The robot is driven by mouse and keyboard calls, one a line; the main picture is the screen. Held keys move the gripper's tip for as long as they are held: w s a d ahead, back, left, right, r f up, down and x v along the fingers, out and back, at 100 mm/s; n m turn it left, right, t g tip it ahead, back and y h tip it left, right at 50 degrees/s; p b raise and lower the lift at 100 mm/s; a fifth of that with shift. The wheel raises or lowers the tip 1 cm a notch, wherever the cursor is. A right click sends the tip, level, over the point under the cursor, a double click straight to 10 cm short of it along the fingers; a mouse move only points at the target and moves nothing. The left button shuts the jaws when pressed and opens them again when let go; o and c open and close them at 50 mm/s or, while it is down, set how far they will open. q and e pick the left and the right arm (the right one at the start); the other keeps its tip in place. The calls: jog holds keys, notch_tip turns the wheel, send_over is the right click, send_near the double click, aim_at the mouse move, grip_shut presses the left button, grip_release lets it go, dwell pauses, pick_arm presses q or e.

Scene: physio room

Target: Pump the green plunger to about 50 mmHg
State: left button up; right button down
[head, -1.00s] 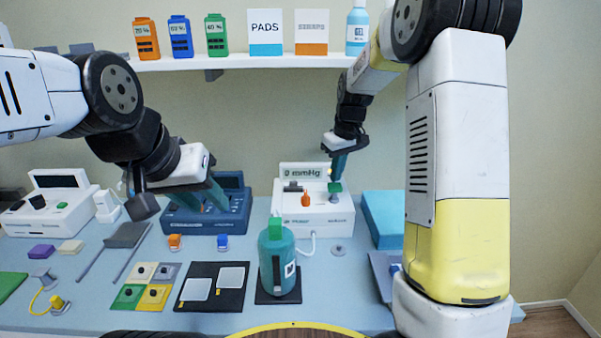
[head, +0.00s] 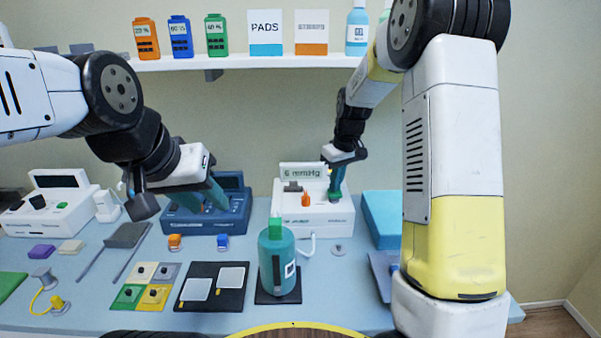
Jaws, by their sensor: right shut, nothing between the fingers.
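The white pressure unit (head: 290,219) stands at the back middle of the table, and its display (head: 302,172) appears to read 6 mmHg. The green plunger (head: 334,198) is on its top at the right, beside an orange knob (head: 305,199). My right gripper (head: 336,188) is shut and empty, pointing down with its fingertips at the top of the green plunger. It seems to touch the plunger and partly hides it. My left gripper (head: 214,197) hangs in front of a blue device (head: 190,222), with its teal fingers apart.
A teal bottle (head: 277,265) with a green top stands on a black mat in front of the unit. A pale hose (head: 310,243) runs beside it. Pads and coloured tiles lie at front left. A teal block (head: 382,215) lies right of the unit.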

jog(key=shift+f, duration=0.6)
jog(key=shift+r, duration=0.1)
jog(key=shift+w+a+v, duration=0.1)
jog(key=shift+w+v, duration=0.1)
jog(key=shift+v, duration=0.85)
jog(key=shift+w+a+v, duration=0.1)
jog(key=shift+w+v, duration=0.05)
jog(key=shift+v, duration=0.9)
jog(key=shift+s+d+x, duration=0.1)
jog(key=shift+s+x, duration=0.1)
jog(key=shift+x, duration=0.85)
jog(key=shift+s+d+x, duration=0.1)
jog(key=shift+s+x, duration=0.05)
jog(key=shift+x, duration=0.9)
jog(key=shift+w+a+v, duration=0.1)
jog(key=shift+w+v, duration=0.1)
jog(key=shift+v, duration=0.85)
jog(key=shift+w+a+v, duration=0.1)
jog(key=shift+w+v, duration=0.05)
jog(key=shift+v, duration=0.9)
